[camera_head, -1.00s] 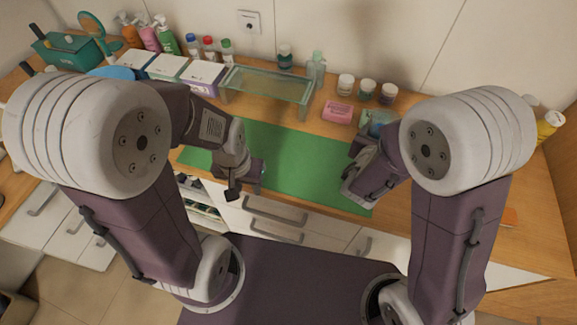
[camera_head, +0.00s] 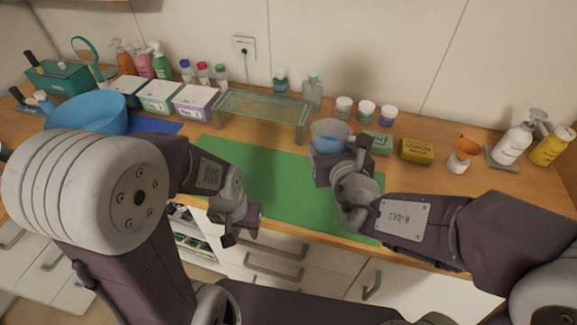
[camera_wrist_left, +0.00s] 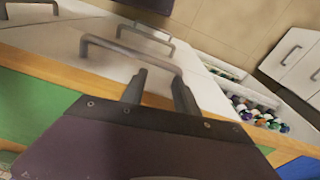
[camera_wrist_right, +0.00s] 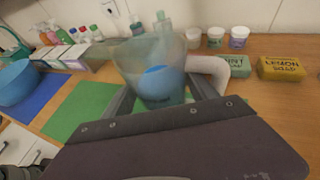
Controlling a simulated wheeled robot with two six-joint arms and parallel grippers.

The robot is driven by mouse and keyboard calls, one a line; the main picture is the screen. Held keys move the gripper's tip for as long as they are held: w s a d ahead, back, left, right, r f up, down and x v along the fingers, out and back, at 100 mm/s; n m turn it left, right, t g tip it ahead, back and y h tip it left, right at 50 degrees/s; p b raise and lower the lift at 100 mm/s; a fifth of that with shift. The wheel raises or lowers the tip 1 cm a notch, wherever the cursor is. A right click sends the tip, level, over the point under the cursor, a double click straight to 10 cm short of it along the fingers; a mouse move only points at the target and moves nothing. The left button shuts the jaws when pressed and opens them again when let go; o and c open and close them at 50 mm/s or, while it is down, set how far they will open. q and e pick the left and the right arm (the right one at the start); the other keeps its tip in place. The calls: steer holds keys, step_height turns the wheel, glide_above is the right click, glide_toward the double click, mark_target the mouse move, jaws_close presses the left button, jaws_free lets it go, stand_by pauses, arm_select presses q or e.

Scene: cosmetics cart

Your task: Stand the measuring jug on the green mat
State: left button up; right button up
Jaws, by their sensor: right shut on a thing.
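The measuring jug (camera_head: 329,132) is clear with something blue inside, at the right back edge of the green mat (camera_head: 262,180). It also shows large in the right wrist view (camera_wrist_right: 152,65), with a pale handle at its right. My right gripper (camera_head: 330,160) is shut on the jug; the arm hides its lower part, so I cannot tell whether it touches the surface. The jug looks about upright. My left gripper (camera_head: 232,238) is empty at the counter's front edge, in front of the mat. Its two fingers stand apart in the left wrist view (camera_wrist_left: 158,90).
A glass shelf (camera_head: 262,106) stands behind the mat. Soap bars, a green one (camera_head: 377,143) and a yellow one (camera_head: 416,151), lie to the right. A blue bowl (camera_head: 88,112) and boxes are at the left. The mat's middle is clear.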

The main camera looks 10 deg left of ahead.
steer(key=shift+w+a+p, duration=0.15)
steer(key=shift+a+p, duration=0.4)
steer(key=shift+p, duration=1.1)
steer(key=shift+w+a+p, duration=0.15)
steer(key=shift+a+p, duration=0.35)
steer(key=shift+p, duration=1.1)
steer(key=w+a+f, duration=0.1)
steer(key=a+f, duration=0.1)
steer(key=f, duration=0.1)
steer(key=a+f+p, duration=0.1)
steer(key=a+f, duration=0.1)
steer(key=f, duration=0.1)
steer(key=w+a+f, duration=0.1)
steer(key=a+f, duration=0.1)
steer(key=f, duration=0.1)
steer(key=shift+w+a+p, duration=0.15)
steer(key=shift+w+p, duration=0.2)
steer(key=shift+a+f, duration=0.1)
steer(key=shift+f+b, duration=0.2)
steer(key=shift+b, duration=0.1)
steer(key=o, duration=1.8)
steer(key=shift+o, duration=0.2)
steer(key=shift+r, duration=0.15)
